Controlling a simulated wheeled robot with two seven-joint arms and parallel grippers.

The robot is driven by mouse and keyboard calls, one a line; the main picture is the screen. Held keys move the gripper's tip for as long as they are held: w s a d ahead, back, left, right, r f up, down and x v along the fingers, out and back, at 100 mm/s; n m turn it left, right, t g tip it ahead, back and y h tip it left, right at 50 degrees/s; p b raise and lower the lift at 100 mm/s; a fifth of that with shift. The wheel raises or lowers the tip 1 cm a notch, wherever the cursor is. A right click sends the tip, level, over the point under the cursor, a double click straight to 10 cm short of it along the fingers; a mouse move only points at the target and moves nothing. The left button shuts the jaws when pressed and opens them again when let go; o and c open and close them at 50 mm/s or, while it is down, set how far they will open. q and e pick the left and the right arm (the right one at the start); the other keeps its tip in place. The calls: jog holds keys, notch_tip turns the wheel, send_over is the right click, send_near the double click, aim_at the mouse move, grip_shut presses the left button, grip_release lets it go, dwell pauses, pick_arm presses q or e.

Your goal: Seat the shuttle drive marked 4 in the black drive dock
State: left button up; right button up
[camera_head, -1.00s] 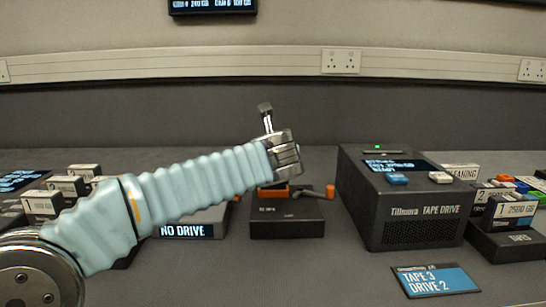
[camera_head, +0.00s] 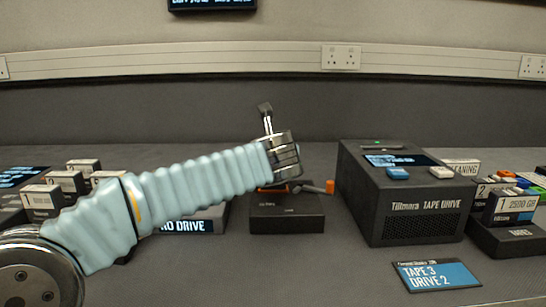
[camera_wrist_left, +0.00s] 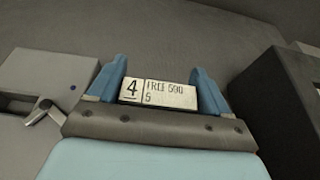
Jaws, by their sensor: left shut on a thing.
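The shuttle drive marked 4 (camera_wrist_left: 158,94), a pale label on its face, shows between the two blue fingers of my left gripper (camera_wrist_left: 155,86) in the left wrist view. The gripper is shut on it. In the head view my left wrist (camera_head: 282,157) is above and behind a black box (camera_head: 287,219) with orange parts and an orange-ended lever; the fingers and drive are hidden there. A dark unit reading "NO DRIVE" (camera_head: 188,226) is partly covered by my arm. My right gripper is not in view.
A large black tape drive (camera_head: 415,220) stands right of the black box. Labelled cartridges (camera_head: 512,207) sit in a black holder (camera_head: 508,238) at far right. Several drives (camera_head: 65,180) stand at left. A blue "TAPE 3 DRIVE 2" card (camera_head: 437,275) lies in front.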

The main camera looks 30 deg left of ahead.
pick_arm(q)
jog(key=o, duration=1.2)
notch_tip(320, 180, up, 8)
jog(key=p, duration=0.7)
jog(key=shift+f, duration=0.25)
